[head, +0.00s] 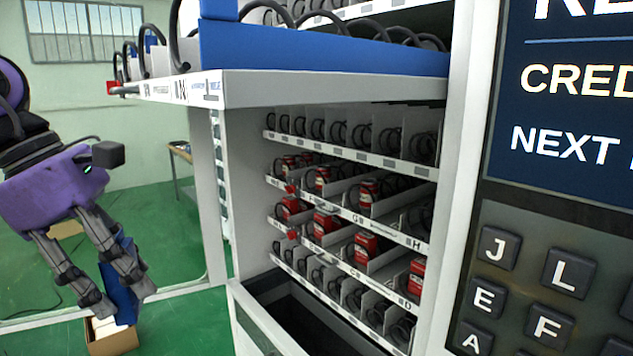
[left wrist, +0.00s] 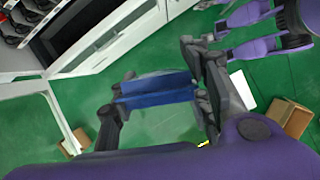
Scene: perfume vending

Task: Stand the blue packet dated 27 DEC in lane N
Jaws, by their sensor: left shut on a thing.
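My left gripper (head: 118,290) hangs at the left of the head view, pointing down, its fingers shut on a blue packet (head: 124,302). The packet also shows between the fingers in the left wrist view (left wrist: 155,88). No date on it can be read. The gripper is left of and below a pulled-out shelf (head: 290,88) of the white vending machine, well apart from it.
A keypad (head: 535,290) and screen are at the right. Cardboard boxes (head: 118,343) stand on the green floor. The pulled-out shelf juts out above the gripper's height.

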